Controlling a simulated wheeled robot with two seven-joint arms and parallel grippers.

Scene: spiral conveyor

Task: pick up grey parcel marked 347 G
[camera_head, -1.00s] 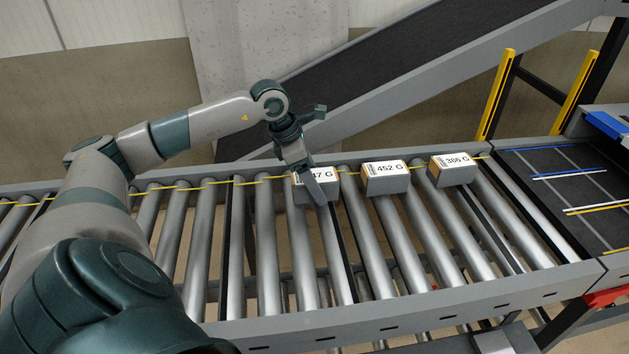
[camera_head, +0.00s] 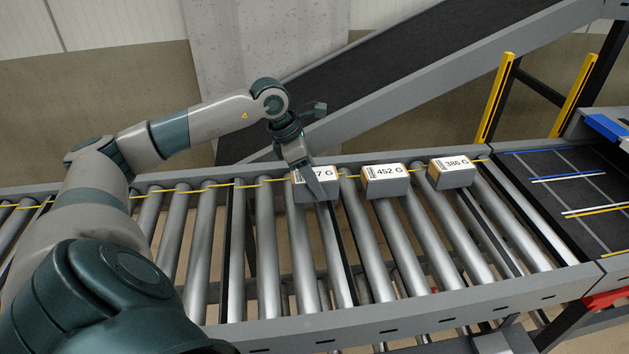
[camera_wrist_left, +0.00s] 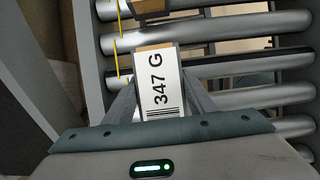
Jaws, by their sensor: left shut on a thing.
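The grey parcel marked 347 G (camera_head: 327,188) sits on the conveyor rollers, the leftmost of three parcels. Its label is partly covered by my finger in the head view. My left gripper (camera_head: 316,186) comes down over it from above and is shut on it. In the left wrist view the parcel's white label (camera_wrist_left: 158,85) reads 347 G in full, with a finger on each side of it. My right gripper is not in view.
A parcel marked 452 G (camera_head: 385,181) and one marked 386 G (camera_head: 452,173) stand to the right on the rollers. A dark inclined belt (camera_head: 400,65) rises behind. A yellow-posted frame (camera_head: 495,95) stands at the right. Rollers to the left are bare.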

